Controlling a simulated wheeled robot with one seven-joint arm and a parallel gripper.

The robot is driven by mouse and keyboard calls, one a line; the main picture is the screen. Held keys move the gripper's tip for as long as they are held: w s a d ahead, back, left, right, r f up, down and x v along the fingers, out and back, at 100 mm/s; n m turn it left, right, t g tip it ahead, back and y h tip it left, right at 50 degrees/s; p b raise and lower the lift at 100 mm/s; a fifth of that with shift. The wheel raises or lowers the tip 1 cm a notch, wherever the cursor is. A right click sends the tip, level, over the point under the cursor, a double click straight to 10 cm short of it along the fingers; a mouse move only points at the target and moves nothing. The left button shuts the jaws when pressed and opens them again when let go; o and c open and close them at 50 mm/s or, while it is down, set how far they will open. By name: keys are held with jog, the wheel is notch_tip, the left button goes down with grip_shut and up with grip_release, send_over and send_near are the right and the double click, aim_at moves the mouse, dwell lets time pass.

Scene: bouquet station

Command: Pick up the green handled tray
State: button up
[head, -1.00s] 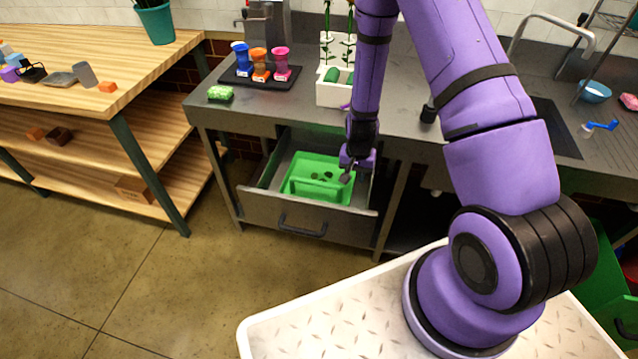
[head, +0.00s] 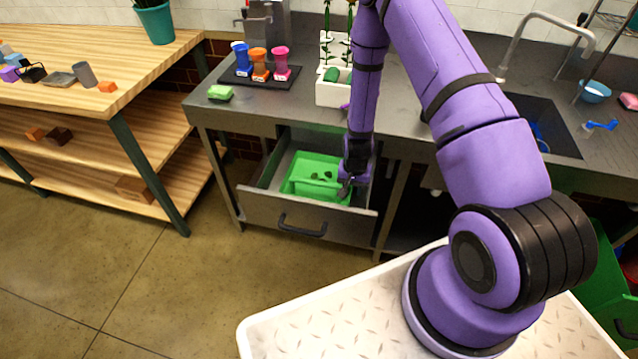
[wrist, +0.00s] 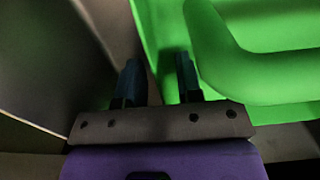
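The green handled tray (head: 298,186) lies inside the open drawer (head: 262,207) under the grey counter. Small dark spots show on its floor. My gripper (head: 347,188) is down at the tray's right end, inside the drawer. In the wrist view my gripper (wrist: 158,78) has its two dark fingers apart, with a gap between them. A green edge of the tray (wrist: 270,70) passes between and behind the fingers, and the tray body fills the right side. I cannot tell whether either finger touches it.
The drawer's side wall is close to my gripper in the wrist view. Above, the counter (head: 300,112) holds a white planter (head: 333,92), a dark tray of coloured cups (head: 262,80) and a green sponge (head: 220,92). A wooden table (head: 60,100) stands at left; the floor between is clear.

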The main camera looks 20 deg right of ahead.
grip_shut()
jog(key=shift+r, duration=0.15)
